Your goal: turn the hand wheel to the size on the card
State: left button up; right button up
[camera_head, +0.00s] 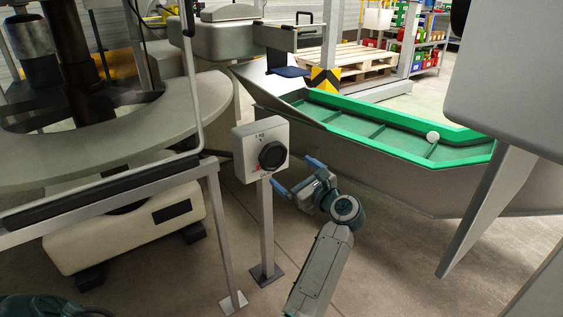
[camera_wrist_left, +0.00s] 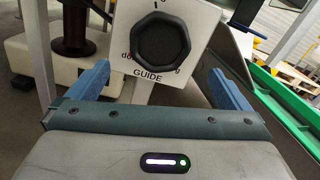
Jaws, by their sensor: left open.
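The hand wheel (camera_head: 272,155) is a black, many-sided knob on the front of a pale box (camera_head: 243,150) on a metal post. Small dark print, seemingly "1 kg", stands above it on the box. I cannot make out a separate card.
A metal-framed machine with a round grey table (camera_head: 190,120) stands left of the post. A green-lined trough (camera_head: 380,137) holding a white ball (camera_head: 432,136) lies behind and to the right. A wooden pallet (camera_head: 345,60) is farther back. Floor around the post's foot is clear.

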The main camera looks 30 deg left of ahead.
aim_at(276, 159)
pick_arm(q)
jog(key=b+x, duration=0.1)
jog(key=x, duration=0.8)
jog(key=c, duration=0.9)
